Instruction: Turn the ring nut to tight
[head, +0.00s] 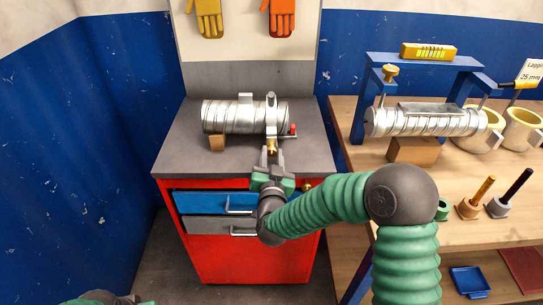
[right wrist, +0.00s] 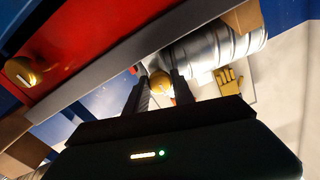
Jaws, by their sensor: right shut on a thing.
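A silver spiral duct (head: 225,117) lies across the grey top of a red cabinet. A light clamp band (head: 271,105) stands around its right part, and a brass ring nut (head: 272,147) sits at the band's lower front. My right gripper (head: 272,158) reaches in from the front and is shut on the ring nut. In the right wrist view the brass nut (right wrist: 160,84) shows between the two dark fingers (right wrist: 158,94), with the duct (right wrist: 210,50) behind it. The fingers hide part of the nut.
The red cabinet (head: 250,262) has a blue drawer (head: 200,203) and a grey drawer with handles. A small red part (head: 293,130) is right of the band. A wooden bench (head: 350,125) at right holds another duct (head: 425,122), a blue frame and several pots. Gloves hang behind.

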